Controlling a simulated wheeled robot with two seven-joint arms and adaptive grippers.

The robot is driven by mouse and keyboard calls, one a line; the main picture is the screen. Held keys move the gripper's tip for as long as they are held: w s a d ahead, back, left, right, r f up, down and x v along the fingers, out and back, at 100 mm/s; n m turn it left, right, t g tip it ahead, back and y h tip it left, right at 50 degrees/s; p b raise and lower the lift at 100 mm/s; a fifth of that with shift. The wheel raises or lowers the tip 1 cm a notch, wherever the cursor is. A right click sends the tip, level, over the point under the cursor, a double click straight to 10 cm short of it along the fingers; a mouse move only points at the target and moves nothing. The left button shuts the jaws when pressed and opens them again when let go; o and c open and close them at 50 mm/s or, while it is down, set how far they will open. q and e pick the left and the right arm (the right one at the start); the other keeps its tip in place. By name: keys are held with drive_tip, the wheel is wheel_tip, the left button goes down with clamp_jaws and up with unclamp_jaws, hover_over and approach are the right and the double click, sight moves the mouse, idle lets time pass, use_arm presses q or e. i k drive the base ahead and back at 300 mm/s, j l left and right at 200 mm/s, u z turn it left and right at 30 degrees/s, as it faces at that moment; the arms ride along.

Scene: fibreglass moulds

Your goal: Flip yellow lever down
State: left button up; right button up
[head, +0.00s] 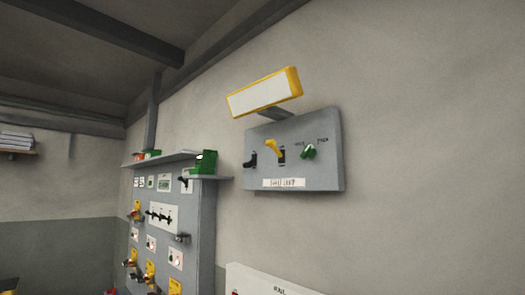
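The yellow lever (272,146) is on a grey wall-mounted control box (325,170) in the head view. Its yellow handle slants up and to the left from a dark slot plate (281,155). A black knob or lever (250,160) is to its left on the box, and a green rotary knob (308,151) is to its right. A white label with writing (284,183) is below the lever. Neither of my grippers shows in this view.
A yellow-framed white lamp or sign (262,94) juts out above the box. A larger grey panel (185,212) with several switches and a green object (205,162) on its ledge stands to the left. A white panel (262,281) is below. The wall at right is bare.

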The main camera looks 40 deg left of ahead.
sight(271, 143)
drive_tip(key=j+u, duration=0.35)
drive_tip(key=k+j+u, duration=0.1)
drive_tip(key=u, duration=0.25)
drive_tip(key=j+u, duration=0.5)
drive_tip(key=j, duration=0.15)
